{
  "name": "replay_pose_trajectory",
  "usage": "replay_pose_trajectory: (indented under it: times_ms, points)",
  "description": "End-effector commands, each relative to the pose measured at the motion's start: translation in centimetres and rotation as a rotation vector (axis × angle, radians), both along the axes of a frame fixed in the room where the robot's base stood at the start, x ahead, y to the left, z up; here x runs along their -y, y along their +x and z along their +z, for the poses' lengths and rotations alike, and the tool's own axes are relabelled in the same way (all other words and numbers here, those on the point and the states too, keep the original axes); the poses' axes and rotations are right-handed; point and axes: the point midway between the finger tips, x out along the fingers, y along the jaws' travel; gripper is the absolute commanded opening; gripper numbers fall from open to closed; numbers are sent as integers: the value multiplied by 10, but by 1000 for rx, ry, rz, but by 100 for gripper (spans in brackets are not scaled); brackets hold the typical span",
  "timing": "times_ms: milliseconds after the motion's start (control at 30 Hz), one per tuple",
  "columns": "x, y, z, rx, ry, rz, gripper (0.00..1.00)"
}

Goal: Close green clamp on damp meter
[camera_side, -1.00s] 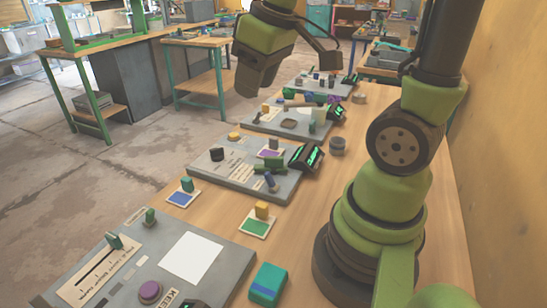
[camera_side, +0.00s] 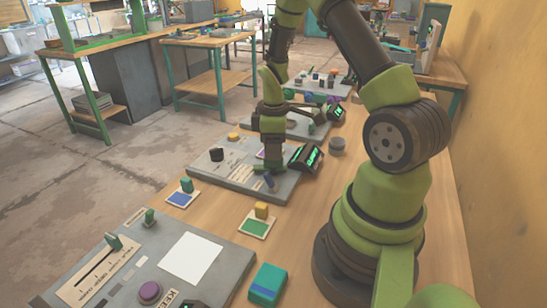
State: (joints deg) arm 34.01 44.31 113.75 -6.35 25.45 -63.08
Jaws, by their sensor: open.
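My gripper (camera_side: 268,165) points straight down over the grey panel (camera_side: 225,178) in the middle of the bench, and its jaws are open. Its fingertips are low, at or just above the panel, where a small green part stood. The panel's dark display (camera_side: 306,158) shows green lettering, too small to read. I cannot tell for sure which part is the damp meter.
A black knob (camera_side: 216,154) and a yellow block (camera_side: 233,137) are on the same panel. Blocks stand on a blue card (camera_side: 182,199) and a green card (camera_side: 257,229) in front. A grey round part (camera_side: 337,145) lies to the right. A larger panel (camera_side: 215,270) fills the near left.

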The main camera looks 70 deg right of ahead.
Motion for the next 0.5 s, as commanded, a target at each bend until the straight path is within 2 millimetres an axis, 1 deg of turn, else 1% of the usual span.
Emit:
replay_pose_trajectory:
  times_ms: [33, 200, 300, 500]
  points:
    - [-1, -1, -9, -4, 3, -1, 41]
    - [0, 0, -27, -2, 1, 0, 41]
    - [0, 0, -31, 0, 1, -1, 41]
    - [0, 0, -32, 1, -1, -1, 41]
